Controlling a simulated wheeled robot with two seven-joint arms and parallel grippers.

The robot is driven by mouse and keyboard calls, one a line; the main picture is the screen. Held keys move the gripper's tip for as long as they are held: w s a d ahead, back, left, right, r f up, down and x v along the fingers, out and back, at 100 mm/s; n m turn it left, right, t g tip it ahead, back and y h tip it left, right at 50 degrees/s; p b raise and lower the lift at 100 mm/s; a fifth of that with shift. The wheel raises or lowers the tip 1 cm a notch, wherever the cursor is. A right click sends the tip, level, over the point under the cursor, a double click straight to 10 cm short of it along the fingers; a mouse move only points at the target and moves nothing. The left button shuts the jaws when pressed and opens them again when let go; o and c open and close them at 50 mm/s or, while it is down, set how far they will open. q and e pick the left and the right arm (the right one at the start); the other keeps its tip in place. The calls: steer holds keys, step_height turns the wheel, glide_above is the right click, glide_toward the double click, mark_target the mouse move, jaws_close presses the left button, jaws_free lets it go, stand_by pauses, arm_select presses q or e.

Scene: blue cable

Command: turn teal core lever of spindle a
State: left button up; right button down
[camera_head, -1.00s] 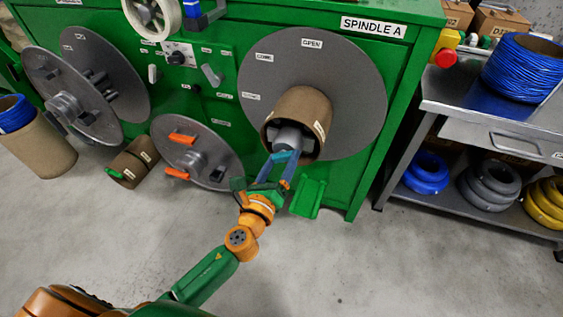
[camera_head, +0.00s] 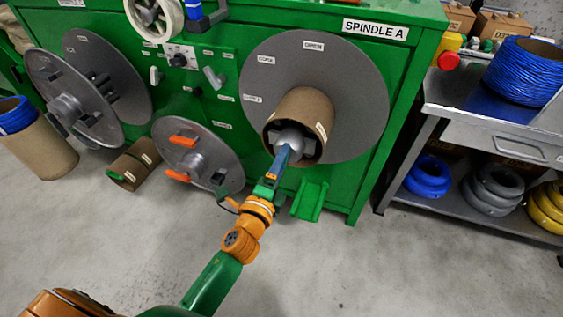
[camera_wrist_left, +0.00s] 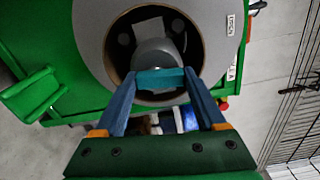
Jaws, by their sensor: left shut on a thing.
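Spindle A is a large grey disc (camera_head: 350,85) on the green cabinet, with a brown cardboard core (camera_head: 308,112) sticking out of it. A grey hub (camera_head: 290,137) sits inside the core's open end. The teal core lever (camera_wrist_left: 160,80) is a short bar across the front of the hub in the left wrist view. My left gripper (camera_head: 285,152) is shut on the lever, with a blue finger at each end of the bar. In the head view the fingers are seen edge-on and mostly hide the lever. My right gripper is not in view.
A green bracket (camera_head: 309,201) juts out below the core, right of my gripper. A loose grey flange with orange handles (camera_head: 200,158) leans at the left. A metal cart (camera_head: 480,120) with cable coils stands at the right. The floor in front is clear.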

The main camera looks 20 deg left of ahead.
arm_select(q)
steer(key=shift+n, duration=0.7)
steer(key=o, duration=1.3)
steer(key=s, duration=0.7)
steer(key=shift+a, duration=0.15)
